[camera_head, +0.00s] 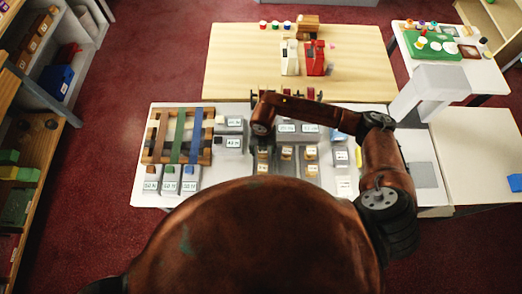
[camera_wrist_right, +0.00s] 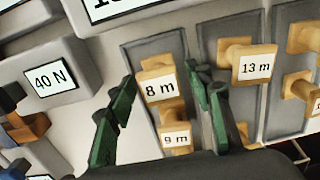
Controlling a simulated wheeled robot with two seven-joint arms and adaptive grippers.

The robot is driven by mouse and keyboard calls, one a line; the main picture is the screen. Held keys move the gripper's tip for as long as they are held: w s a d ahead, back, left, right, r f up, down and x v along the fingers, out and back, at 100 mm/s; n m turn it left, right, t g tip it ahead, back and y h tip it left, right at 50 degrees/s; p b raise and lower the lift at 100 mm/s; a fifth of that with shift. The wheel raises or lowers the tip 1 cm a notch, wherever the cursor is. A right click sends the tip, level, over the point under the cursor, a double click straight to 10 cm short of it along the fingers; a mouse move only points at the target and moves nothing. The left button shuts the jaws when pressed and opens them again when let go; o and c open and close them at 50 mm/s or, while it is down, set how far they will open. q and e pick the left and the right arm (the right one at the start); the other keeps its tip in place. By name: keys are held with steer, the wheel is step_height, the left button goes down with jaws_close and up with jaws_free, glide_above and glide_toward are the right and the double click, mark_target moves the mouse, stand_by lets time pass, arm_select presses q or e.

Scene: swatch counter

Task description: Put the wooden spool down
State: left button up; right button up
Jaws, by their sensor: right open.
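Several wooden spools with white labels stand in grey trays on the white counter. In the right wrist view, the spool marked 8 m (camera_wrist_right: 160,90) is between the green fingers of my right gripper (camera_wrist_right: 161,84), which is open. Whether either finger touches it I cannot tell. The spool marked 9 m (camera_wrist_right: 176,138) is just below it in the same grey tray (camera_wrist_right: 148,55), and the spool marked 13 m (camera_wrist_right: 252,66) is in the tray to the right. In the head view, my right gripper (camera_head: 262,143) reaches down over the leftmost tray. My left gripper is not in view.
A wooden rack (camera_head: 152,138) with coloured ribbons lies at the counter's left, with labelled grey blocks (camera_head: 170,182) in front. A grey block marked 40 N (camera_wrist_right: 50,78) is left of the gripper. A wooden table (camera_head: 235,70) stands behind.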

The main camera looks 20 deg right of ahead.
step_height(320, 180, up, 12)
steer(key=shift+r+b, duration=0.2)
steer(key=shift+b, duration=0.15)
stand_by(0.5)
